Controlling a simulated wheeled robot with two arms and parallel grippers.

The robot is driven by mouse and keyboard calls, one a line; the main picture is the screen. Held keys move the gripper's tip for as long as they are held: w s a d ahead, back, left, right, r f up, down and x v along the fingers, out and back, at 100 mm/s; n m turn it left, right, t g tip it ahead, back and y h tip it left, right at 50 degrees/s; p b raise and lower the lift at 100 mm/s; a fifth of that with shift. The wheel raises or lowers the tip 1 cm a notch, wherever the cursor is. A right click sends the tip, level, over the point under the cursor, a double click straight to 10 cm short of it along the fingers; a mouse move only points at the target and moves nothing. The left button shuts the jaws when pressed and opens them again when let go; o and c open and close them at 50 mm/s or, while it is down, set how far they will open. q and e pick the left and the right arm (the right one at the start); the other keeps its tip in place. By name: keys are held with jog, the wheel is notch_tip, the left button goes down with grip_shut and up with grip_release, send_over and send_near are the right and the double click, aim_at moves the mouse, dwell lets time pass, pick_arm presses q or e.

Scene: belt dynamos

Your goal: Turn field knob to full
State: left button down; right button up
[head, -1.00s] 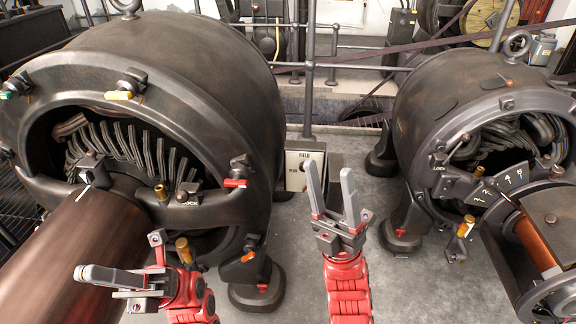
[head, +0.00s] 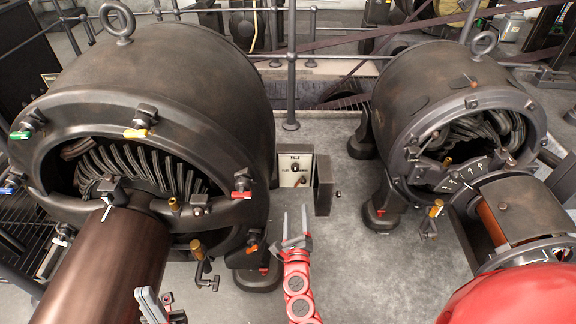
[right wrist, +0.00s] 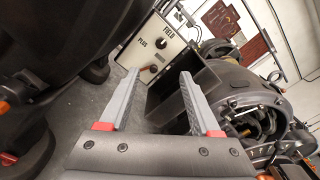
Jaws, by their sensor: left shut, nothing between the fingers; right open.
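The field panel (head: 303,179) is a pale plate low on the floor, between the two large machines in the head view. Its black field knob (head: 295,168) sits near the plate's middle. The right wrist view shows the panel (right wrist: 152,55) tilted, with the lettering FIELD and PLUS, and the round dark knob (right wrist: 161,43). My right gripper (head: 295,210) is open and empty in front of the panel; its fingers (right wrist: 159,74) point toward it, apart from the knob. My left gripper (head: 153,296) is shut and empty at the bottom edge, partly cut off. The knob's exact pointer angle is too small to tell.
A dark grey box (head: 325,190) stands just right of the panel. A large dynamo (head: 190,80) fills the left, and a smaller one (head: 425,80) stands at right. Grey floor (head: 350,250) is clear between them. A metal railing (head: 291,70) runs behind.

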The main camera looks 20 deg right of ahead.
aim_at(295, 170)
jog(key=b+x, duration=0.6)
jog(key=x, duration=0.9)
jog(key=shift+w+d+f, duration=0.1)
jog(key=shift+w+d, duration=0.05)
jog(key=shift+w, duration=0.2)
jog(key=shift+w+d, duration=0.2)
jog(key=shift+w, duration=0.45)
jog(key=shift+c, duration=0.3)
grip_shut()
